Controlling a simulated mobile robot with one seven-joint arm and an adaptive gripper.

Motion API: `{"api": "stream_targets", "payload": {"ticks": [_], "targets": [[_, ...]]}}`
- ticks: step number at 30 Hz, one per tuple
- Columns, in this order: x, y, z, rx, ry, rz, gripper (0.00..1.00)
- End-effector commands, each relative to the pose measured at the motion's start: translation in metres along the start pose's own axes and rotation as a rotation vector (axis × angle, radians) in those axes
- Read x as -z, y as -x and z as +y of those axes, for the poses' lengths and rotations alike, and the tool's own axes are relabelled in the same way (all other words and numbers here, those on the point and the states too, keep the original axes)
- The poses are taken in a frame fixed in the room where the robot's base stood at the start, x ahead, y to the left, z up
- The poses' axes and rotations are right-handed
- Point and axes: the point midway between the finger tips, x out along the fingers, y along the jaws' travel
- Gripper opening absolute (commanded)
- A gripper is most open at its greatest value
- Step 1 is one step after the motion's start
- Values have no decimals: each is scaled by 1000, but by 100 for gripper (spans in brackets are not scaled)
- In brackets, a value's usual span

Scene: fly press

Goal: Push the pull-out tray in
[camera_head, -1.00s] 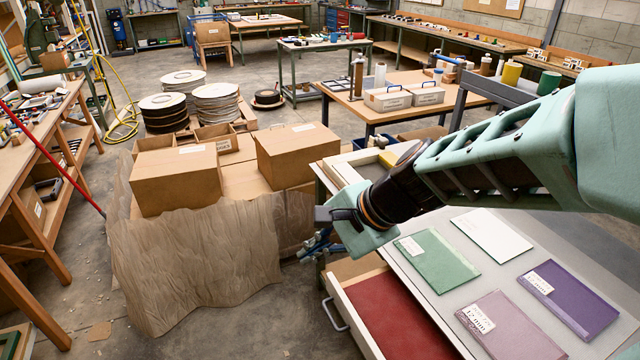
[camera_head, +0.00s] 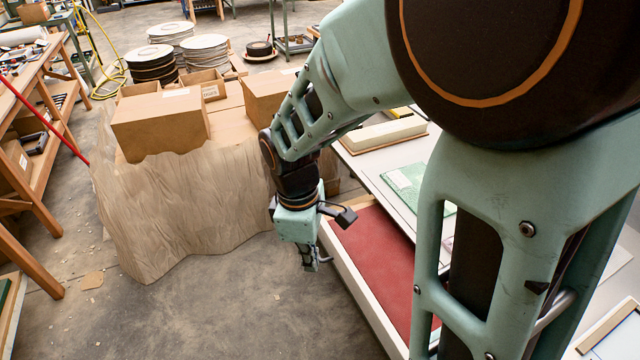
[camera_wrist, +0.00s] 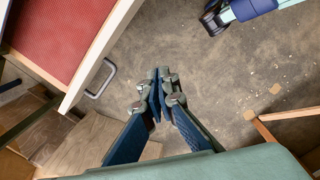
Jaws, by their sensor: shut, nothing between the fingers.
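The pull-out tray (camera_head: 376,253) stands out from the workbench, with a red lining and a pale front panel. It also shows at the upper left of the wrist view (camera_wrist: 62,34). Its metal handle (camera_wrist: 103,79) sticks out from the front panel there. My gripper (camera_head: 309,264) points down just outside the tray's front, to the left of it in the head view. In the wrist view my gripper (camera_wrist: 160,88) is shut and empty, to the right of the handle with a gap between. My arm hides the tray's right part in the head view.
A cloth-draped stack with cardboard boxes (camera_head: 160,124) stands close to the left of my gripper. The workbench top (camera_head: 365,167) holds a green board (camera_head: 405,183) and a shallow box (camera_head: 384,135). Bare floor (camera_head: 250,310) lies in front of the tray.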

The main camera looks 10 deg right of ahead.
Motion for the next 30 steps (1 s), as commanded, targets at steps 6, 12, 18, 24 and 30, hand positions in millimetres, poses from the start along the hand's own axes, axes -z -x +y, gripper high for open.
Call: {"api": "stream_targets", "payload": {"ticks": [6,12,18,24,30], "targets": [[2,-25,14,-62,506,-124,0],[1,-32,18,-71,619,-154,0],[-3,-66,20,-67,617,-154,0],[-8,-109,25,-67,616,-154,0],[-25,-125,39,-72,608,-152,0]]}}
